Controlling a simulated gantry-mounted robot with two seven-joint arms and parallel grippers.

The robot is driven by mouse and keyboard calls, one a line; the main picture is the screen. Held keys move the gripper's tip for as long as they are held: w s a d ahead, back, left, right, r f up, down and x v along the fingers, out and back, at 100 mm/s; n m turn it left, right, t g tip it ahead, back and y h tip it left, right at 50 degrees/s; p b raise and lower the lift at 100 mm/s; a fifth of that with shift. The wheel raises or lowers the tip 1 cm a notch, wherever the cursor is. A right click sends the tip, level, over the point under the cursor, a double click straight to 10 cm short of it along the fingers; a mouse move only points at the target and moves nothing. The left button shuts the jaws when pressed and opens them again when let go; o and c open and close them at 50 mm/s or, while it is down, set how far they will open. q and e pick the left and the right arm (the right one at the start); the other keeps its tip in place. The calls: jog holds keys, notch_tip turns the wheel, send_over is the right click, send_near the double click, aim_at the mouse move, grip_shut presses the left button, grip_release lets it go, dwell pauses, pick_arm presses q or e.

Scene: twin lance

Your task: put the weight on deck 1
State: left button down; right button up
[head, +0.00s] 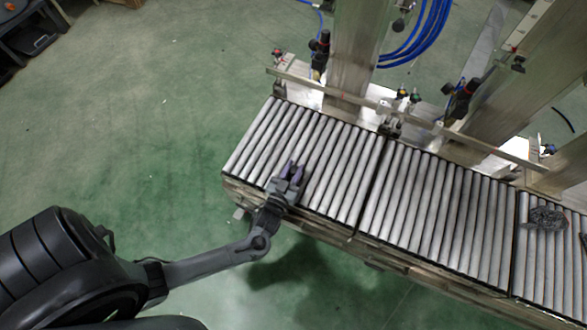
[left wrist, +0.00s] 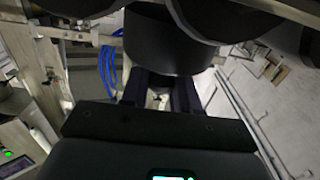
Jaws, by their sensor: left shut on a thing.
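My left gripper (head: 291,168) is over the near edge of the left roller section (head: 325,150) in the head view. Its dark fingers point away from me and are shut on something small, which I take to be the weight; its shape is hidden. In the left wrist view the fingers (left wrist: 158,90) show with a narrow pale gap between them. Large dark rounded forms fill the top there; I cannot tell what they are. The roller conveyor has a middle section (head: 435,215) and a right section (head: 535,275). I see no label for deck 1.
Metal posts (head: 352,55) and a rail with clamps (head: 390,125) stand along the far side. Blue hose (head: 415,42) hangs behind. Green floor on the left is clear.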

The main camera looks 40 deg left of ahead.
pick_arm(q)
jog(key=shift+w+r, duration=0.1)
jog(key=shift+r, duration=0.05)
jog(key=c, duration=1.2)
grip_release()
jog(key=shift+f, duration=0.25)
jog(key=o, duration=0.4)
jog(key=shift+c, duration=0.2)
jog(key=shift+r, duration=0.1)
